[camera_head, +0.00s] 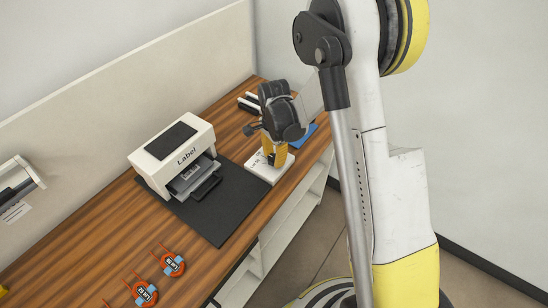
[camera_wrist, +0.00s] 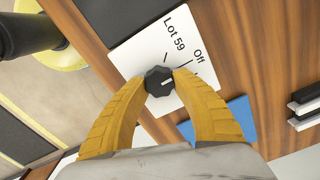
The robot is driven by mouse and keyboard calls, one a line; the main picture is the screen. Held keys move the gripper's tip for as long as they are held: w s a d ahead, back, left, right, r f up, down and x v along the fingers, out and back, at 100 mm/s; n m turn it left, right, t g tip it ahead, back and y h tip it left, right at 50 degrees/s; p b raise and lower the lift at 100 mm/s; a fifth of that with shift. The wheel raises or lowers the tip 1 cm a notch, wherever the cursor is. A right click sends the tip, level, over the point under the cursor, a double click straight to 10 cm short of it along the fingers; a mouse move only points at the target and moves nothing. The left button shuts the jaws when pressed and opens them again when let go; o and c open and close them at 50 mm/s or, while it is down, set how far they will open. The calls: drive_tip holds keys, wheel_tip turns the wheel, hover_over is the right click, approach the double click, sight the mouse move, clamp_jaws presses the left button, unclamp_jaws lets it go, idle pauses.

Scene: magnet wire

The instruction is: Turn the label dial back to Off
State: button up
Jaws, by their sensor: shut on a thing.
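The label dial is a small black knob (camera_wrist: 158,82) with a white pointer mark, set on a white plate (camera_wrist: 131,57) printed "Lot 59" and "Off". In the wrist view the mark points roughly right, toward the Off side; I cannot tell whether it lines up exactly with the Off tick. My gripper (camera_wrist: 160,78) has its two yellow fingers closed on opposite sides of the knob. In the head view my gripper (camera_head: 276,155) points down over the white plate (camera_head: 262,173); the knob is mostly hidden there by the fingers.
A white label printer (camera_head: 174,150) stands on a dark mat (camera_head: 226,215) left of the plate. A blue flat item (camera_head: 304,136) lies beside the plate, with black-and-white pieces (camera_head: 248,105) behind. Orange tagged spools (camera_head: 172,263) lie at the front of the wooden bench.

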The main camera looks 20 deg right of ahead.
sight(274, 157)
drive_tip(key=o, duration=1.2)
wheel_tip(274, 157, up, 12)
drive_tip(key=s+r+n+t, duration=0.3)
drive_tip(key=s+r+n, duration=0.3)
drive_tip(key=s+r, duration=0.35)
drive_tip(key=s+n+t, duration=0.1)
drive_tip(key=s+n, duration=0.2)
drive_tip(key=s+r+n+t, duration=0.1)
drive_tip(key=s+n, duration=0.1)
drive_tip(key=s, duration=0.2)
drive_tip(key=s+r+n+t, duration=0.1)
drive_tip(key=s+n+t, duration=0.1)
drive_tip(key=s+n, duration=0.1)
drive_tip(key=shift+s+a+r+n, duration=0.15)
drive_tip(key=shift+s+r+n, duration=0.05)
drive_tip(key=shift+s+n, duration=0.15)
